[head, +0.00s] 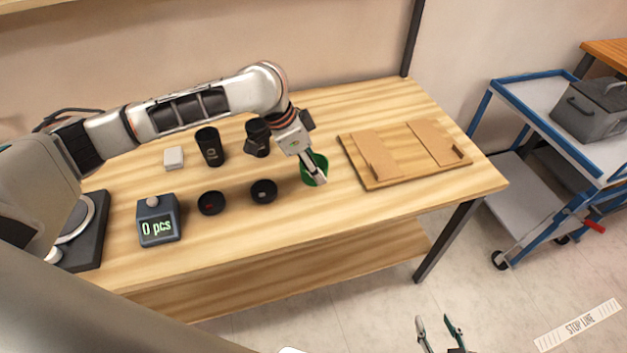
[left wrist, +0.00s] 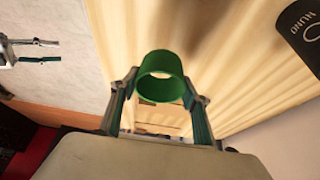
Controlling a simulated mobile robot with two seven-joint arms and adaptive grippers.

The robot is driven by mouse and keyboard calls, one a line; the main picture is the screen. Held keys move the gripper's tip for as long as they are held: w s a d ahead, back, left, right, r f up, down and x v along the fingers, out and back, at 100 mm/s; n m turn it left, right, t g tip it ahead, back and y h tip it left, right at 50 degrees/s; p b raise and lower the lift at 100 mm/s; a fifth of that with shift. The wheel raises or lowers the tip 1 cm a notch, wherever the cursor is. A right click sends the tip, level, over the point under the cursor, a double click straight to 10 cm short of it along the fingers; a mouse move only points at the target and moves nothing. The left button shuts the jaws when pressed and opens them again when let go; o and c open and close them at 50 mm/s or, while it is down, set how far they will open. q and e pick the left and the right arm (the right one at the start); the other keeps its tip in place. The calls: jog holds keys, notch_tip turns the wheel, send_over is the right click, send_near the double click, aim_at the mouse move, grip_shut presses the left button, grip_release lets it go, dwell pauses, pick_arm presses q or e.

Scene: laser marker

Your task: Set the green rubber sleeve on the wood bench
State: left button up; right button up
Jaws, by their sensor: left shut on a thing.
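The green rubber sleeve (head: 322,160) is a short open ring at the right-middle of the wood bench (head: 315,213). My left gripper (head: 316,177) is shut on it; the near finger covers part of the sleeve. In the left wrist view the sleeve (left wrist: 161,68) sits between the two fingertips (left wrist: 160,82), its round opening facing the camera. I cannot tell whether it touches the bench top or hangs just above it. My right gripper (head: 438,326) is open and empty, low in front of the bench; it also shows in the left wrist view (left wrist: 42,51).
A wooden tray (head: 374,184) with brown flaps lies right of the sleeve. Left stand a black tumbler (head: 210,147), a second dark cup (head: 257,139), two black lids (head: 263,191), a white block (head: 174,158) and a counter (head: 158,222). The bench front is clear. A blue cart (head: 530,110) stands right.

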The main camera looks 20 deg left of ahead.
pick_arm(q)
jog(key=shift+f+b, duration=0.5)
jog(key=shift+f, duration=2.1)
jog(key=o, duration=0.6)
jog(key=shift+c, duration=0.2)
jog(key=o, duration=0.4)
jog(key=shift+f, duration=0.1)
jog(key=shift+c, duration=0.2)
